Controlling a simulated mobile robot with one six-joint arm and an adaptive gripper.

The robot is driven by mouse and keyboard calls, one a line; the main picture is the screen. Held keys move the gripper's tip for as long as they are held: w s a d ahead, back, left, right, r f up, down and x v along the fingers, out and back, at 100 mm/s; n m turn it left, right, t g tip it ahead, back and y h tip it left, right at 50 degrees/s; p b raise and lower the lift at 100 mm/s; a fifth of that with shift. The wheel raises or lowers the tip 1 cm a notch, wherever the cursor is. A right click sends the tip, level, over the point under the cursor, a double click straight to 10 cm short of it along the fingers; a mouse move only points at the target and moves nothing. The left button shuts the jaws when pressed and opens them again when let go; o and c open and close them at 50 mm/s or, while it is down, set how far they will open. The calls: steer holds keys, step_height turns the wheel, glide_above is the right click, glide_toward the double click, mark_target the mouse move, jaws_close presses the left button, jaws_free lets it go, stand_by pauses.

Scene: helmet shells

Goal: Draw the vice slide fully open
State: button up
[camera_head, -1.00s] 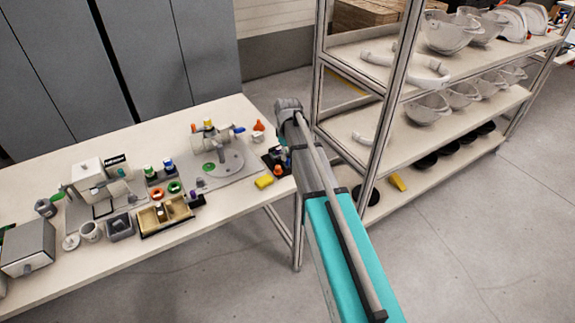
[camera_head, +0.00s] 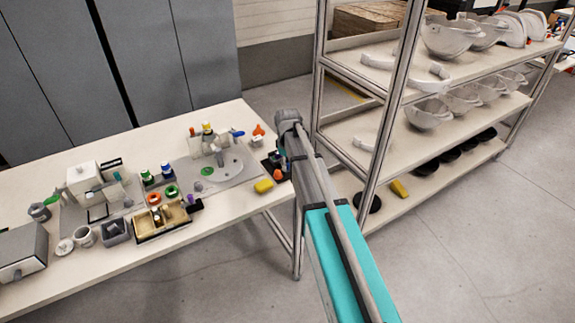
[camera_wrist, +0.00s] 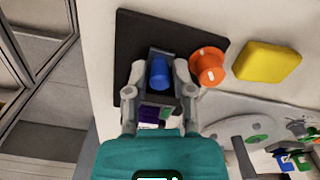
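A dark base plate (camera_wrist: 130,50) lies at the table's right end and carries a grey block with an upright blue knob (camera_wrist: 158,73). It may be the vice slide; I cannot tell for sure. An orange round knob (camera_wrist: 208,67) sits at the plate's right edge. My gripper (camera_wrist: 159,68) has its two fingers apart, one on each side of the blue knob; contact is unclear. Purple and green pieces (camera_wrist: 150,116) show between the finger bases. In the head view my arm partly hides the dark plate (camera_head: 270,166).
A yellow block (camera_wrist: 267,62) lies right of the plate. A grey disc fixture (camera_head: 232,168) stands close by on the table (camera_head: 225,205). Several small parts and boxes fill the left. A shelf rack (camera_head: 372,160) with helmet shells stands close on the right.

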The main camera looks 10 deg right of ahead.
jaws_close()
steer(key=shift+s+d, duration=0.25)
steer(key=shift+s, duration=0.55)
steer(key=shift+o, duration=1.3)
jaws_free()
steer(key=shift+s, duration=0.1)
steer(key=shift+w, duration=0.25)
